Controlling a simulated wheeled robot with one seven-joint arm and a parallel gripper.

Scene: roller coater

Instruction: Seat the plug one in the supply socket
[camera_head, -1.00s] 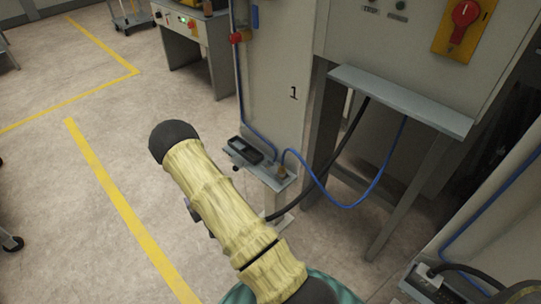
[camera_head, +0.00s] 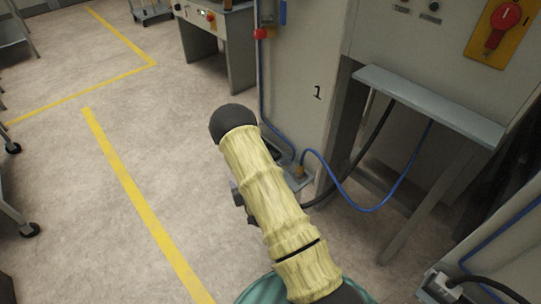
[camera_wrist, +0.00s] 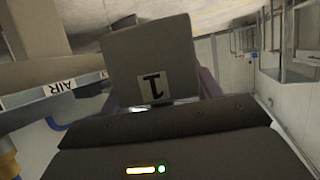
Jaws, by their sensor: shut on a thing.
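Plug one (camera_wrist: 150,55) is a dark grey block with a "1" label, seen upside down in the wrist view. My gripper (camera_wrist: 158,97) is shut on it, with a finger at each side. The supply socket is not clearly identifiable. A dark box (camera_head: 279,150) stands on a small wall shelf below the mark "1", mostly behind my arm; I cannot tell whether it is the socket. No contact between the plug and a socket shows.
A blue hose (camera_head: 366,208) and a black cable hang below the machine's grey ledge (camera_head: 430,105). The wrist view shows a rail labelled AIR (camera_wrist: 60,88) at left, close to the plug. A socket-like box (camera_head: 440,288) is at lower right. Floor at left is open.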

